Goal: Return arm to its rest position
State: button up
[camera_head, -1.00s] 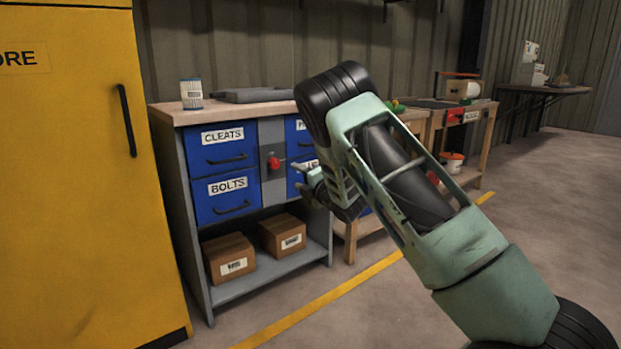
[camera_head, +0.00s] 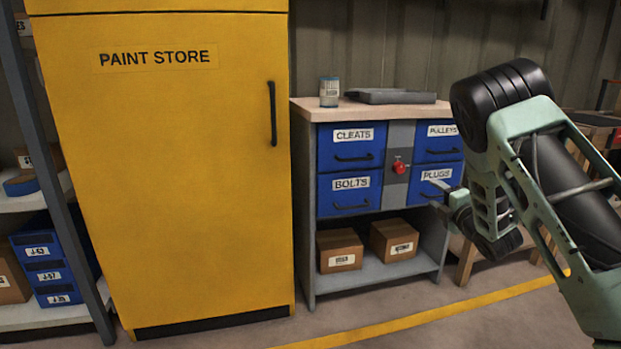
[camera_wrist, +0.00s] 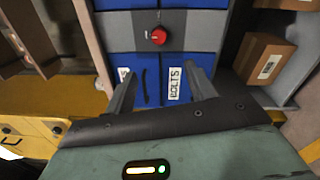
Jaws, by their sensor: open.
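My arm, pale green with black joints, is bent at the right of the head view. My gripper (camera_head: 446,196) is in front of the right side of the blue-drawer cabinet (camera_head: 309,218), near the PLUGS drawer (camera_head: 432,186). In the wrist view my gripper (camera_wrist: 161,82) shows two grey fingers spread apart with nothing between them. Behind them are the blue drawer faces, the BOLTS label (camera_wrist: 174,84) and a red knob (camera_wrist: 158,36). The gripper is partly hidden by my own wrist in the head view.
A closed yellow PAINT STORE cabinet (camera_head: 170,170) stands left of the drawer cabinet. Shelves with blue bins (camera_head: 45,262) are at far left. A can (camera_head: 329,91) and a grey tray (camera_head: 390,96) sit on the cabinet top. Two cardboard boxes (camera_head: 339,250) are on its lower shelf.

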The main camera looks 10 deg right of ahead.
jog(key=s+a+r+m+g+y+p, duration=0.1)
jog(key=s+a+m+g, duration=0.25)
jog(key=a, duration=0.55)
jog(key=s+a+r+m+g+p, duration=0.1)
jog(key=s+a+m+g+p, duration=0.25)
jog(key=a, duration=0.65)
jog(key=s+a+m+g+y+b, duration=0.1)
jog(key=s+a+m+g, duration=0.25)
jog(key=s+a, duration=0.4)
jog(key=s+a+r+m+g+h+p, duration=0.15)
jog(key=s+a+g, duration=0.3)
jog(key=s, duration=0.85)
jog(key=s+a+r+m+g+p, duration=0.1)
jog(key=s+a+r+g, duration=0.3)
jog(key=s, duration=1)
notch_tip(320, 180, up, 37)
jog(key=s+p, duration=0.1)
jog(key=p, duration=3.7)
jog(key=shift+s+a+t, duration=0.3)
jog(key=shift+s, duration=0.1)
jog(key=shift+f+h, duration=0.1)
jog(key=shift+h, duration=0.15)
